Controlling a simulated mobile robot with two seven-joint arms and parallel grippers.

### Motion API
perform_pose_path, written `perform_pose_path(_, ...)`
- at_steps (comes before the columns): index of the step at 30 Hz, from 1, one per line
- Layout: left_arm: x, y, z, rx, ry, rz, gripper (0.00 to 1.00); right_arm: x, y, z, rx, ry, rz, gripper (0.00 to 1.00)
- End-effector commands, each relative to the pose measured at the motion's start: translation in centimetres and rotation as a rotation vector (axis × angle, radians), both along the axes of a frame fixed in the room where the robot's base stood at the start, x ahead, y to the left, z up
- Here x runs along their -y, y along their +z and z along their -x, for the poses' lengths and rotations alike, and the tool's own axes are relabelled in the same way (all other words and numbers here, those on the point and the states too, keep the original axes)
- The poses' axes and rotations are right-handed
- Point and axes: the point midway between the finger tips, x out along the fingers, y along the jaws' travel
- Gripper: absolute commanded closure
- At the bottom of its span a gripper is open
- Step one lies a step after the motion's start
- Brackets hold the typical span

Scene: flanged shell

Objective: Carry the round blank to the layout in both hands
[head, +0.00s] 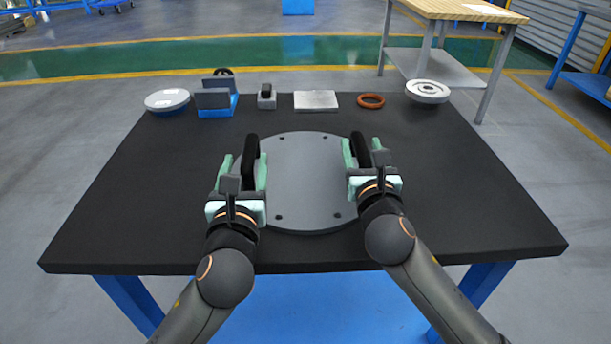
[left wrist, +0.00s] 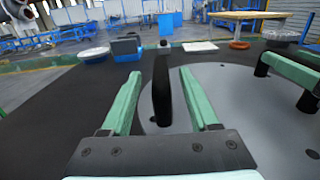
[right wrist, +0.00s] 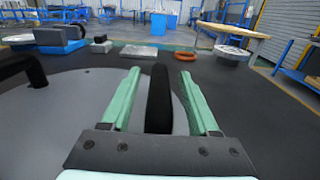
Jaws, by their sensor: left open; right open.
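The round blank (head: 303,185) is a large flat grey disc with small dark holes, lying on the black table. It has an upright black handle on its left side (head: 250,160) and one on its right side (head: 361,155). My left gripper (head: 243,164) is open, with its green fingers on either side of the left handle (left wrist: 161,90). My right gripper (head: 363,150) is open around the right handle (right wrist: 158,98) in the same way. Gaps show between fingers and handles in the wrist views. I cannot make out a marked layout.
Along the table's (head: 480,215) far edge stand a white-topped round part (head: 167,99), a blue holder (head: 217,108), a small grey block (head: 267,98), a metal plate (head: 316,100), an orange ring (head: 371,100) and a flanged disc (head: 427,91). Both table sides are clear.

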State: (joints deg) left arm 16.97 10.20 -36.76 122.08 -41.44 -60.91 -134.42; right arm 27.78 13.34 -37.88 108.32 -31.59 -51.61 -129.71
Motion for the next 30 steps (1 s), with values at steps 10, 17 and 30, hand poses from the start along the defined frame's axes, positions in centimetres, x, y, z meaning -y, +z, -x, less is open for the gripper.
perform_pose_path(10,0.3,0.0,5.1,0.000,0.000,-0.001,0.39,0.0,0.0,0.0,0.000,0.000,0.000,0.39)
perform_pose_path(17,0.3,0.0,5.5,-0.001,0.000,-0.001,0.39,0.1,-0.1,1.6,0.000,0.001,0.001,0.39)
perform_pose_path(30,0.3,0.0,5.4,0.000,0.000,-0.001,0.39,0.6,-0.1,9.8,-0.001,0.002,0.000,0.39)
